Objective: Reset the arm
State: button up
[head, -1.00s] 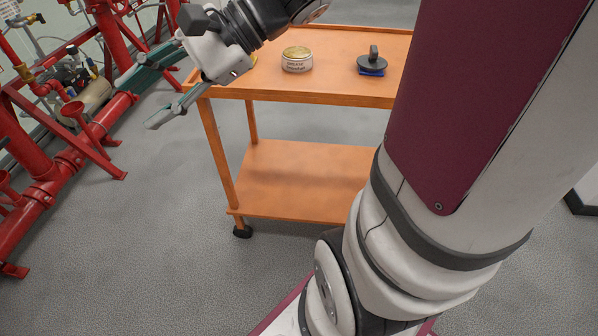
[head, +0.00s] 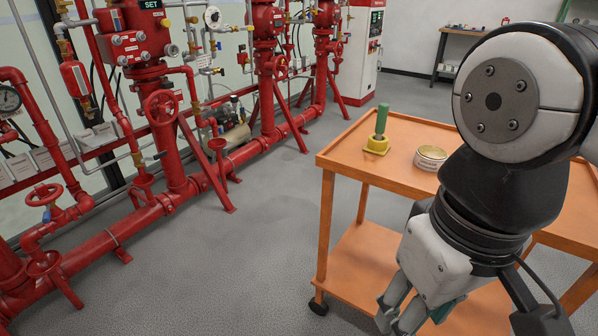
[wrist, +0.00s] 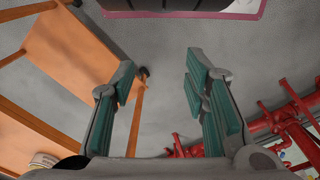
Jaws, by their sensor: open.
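My gripper (head: 402,318) hangs at the lower right of the head view, in front of the orange cart (head: 330,158) and below its top. The tips run close to the lower picture edge. In the wrist view my gripper (wrist: 160,88) shows two green-padded fingers spread wide apart with nothing between them. Grey floor shows through the gap. My arm covers the right part of the cart in the head view.
On the cart stand a green-handled tool in a yellow base (head: 379,132) and a round tin (head: 430,158). Red sprinkler pipes and valves (head: 165,110) line the left wall. A workbench (head: 455,45) stands far back. Grey floor between pipes and cart is clear.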

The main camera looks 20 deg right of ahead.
dwell(0.4)
notch_tip(320, 180, up, 24)
jog(key=t+p, duration=0.3)
jog(key=p, duration=1.9)
jog(key=shift+t, duration=0.3)
